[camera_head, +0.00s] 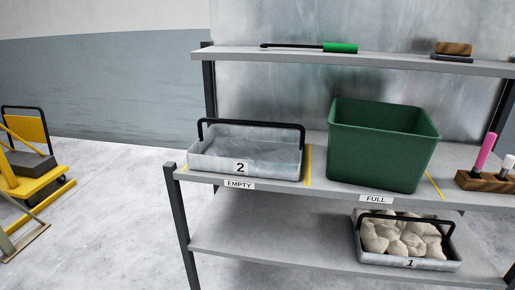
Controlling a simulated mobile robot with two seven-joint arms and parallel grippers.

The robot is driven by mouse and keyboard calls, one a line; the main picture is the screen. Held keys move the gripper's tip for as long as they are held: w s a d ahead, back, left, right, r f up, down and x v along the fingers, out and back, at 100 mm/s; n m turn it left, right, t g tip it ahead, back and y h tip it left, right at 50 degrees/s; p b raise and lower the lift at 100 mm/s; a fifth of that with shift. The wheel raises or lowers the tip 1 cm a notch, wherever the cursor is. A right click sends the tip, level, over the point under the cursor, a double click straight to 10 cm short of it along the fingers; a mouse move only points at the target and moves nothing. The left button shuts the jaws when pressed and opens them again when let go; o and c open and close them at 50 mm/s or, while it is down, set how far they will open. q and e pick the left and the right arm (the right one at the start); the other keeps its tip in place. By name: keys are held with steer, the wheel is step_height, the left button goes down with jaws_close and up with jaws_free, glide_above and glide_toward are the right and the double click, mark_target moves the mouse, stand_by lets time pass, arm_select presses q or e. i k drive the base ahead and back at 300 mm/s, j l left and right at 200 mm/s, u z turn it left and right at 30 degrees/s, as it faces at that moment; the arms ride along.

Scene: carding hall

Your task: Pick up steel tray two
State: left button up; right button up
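Steel tray two (272,163) is a shallow grey metal tray with a black bar handle and a "2" label on its front. It stands on the left of the middle shelf, behind the "EMPTY" label (239,185). It looks empty, though its floor is only partly seen. Neither of my grippers shows in the head view.
A green bin (378,155) stands right of the tray, behind the "FULL" label (376,199). Tray "1" (408,263), filled with pale lumps, sits on the lower shelf. The upper shelf (400,62) overhangs. A yellow cart (25,180) stands at left; floor between is clear.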

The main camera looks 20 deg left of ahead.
mark_target(274, 153)
steer(key=i+j, duration=0.1)
steer(key=j, duration=0.3)
steer(key=i+j, duration=0.1)
steer(key=j, duration=0.35)
steer(key=i+j, duration=0.1)
steer(key=j, duration=0.3)
steer(key=i+j+u, duration=0.1)
steer(key=j, duration=0.3)
